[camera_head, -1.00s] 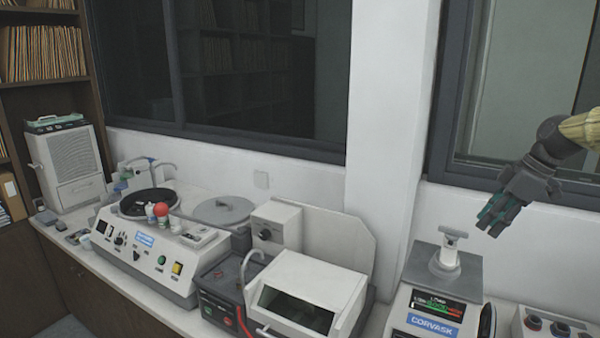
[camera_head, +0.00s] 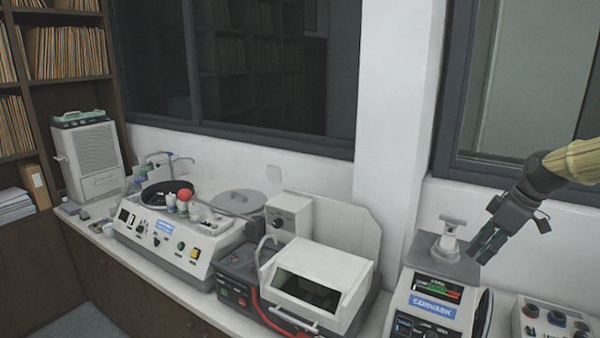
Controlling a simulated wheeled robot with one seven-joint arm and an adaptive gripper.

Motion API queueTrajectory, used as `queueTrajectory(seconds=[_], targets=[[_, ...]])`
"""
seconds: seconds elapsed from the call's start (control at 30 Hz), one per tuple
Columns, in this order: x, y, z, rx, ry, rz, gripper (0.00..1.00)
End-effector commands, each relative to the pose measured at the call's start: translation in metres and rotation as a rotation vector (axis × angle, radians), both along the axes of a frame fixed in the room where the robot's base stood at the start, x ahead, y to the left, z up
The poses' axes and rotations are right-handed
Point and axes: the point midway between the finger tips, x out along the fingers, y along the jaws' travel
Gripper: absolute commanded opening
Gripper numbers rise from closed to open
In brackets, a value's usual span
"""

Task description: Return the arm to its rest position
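My arm reaches in from the right edge, its sleeve tan. My gripper (camera_head: 484,252), dark with teal fingers, points down and left. It hangs just right of the white top post (camera_head: 449,238) of the Corvask press (camera_head: 433,306), overlapping the press's grey top in the picture. I cannot tell whether the two touch. The fingers look close together and nothing is seen between them, but the gap is too small to judge.
A control box with knobs (camera_head: 556,318) sits right of the press. A white lidded machine (camera_head: 315,285) and a polishing unit (camera_head: 170,245) stand left along the counter. A pillar (camera_head: 394,130) and window frame (camera_head: 455,90) rise behind. The air above the counter's middle is clear.

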Motion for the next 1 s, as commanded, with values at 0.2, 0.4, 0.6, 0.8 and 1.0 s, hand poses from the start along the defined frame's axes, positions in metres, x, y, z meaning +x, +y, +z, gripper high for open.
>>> queueTrajectory(seconds=[0.2, 0.4, 0.6, 0.8, 1.0], targets=[[0.002, 0.034, -0.064, -0.003, 0.046, -0.076, 0.32], [-0.010, 0.072, -0.146, -0.006, 0.098, -0.184, 0.32], [-0.037, 0.104, -0.224, -0.014, 0.149, -0.298, 0.32], [-0.077, 0.134, -0.298, -0.029, 0.197, -0.406, 0.32], [-0.129, 0.157, -0.363, -0.052, 0.239, -0.515, 0.32]])
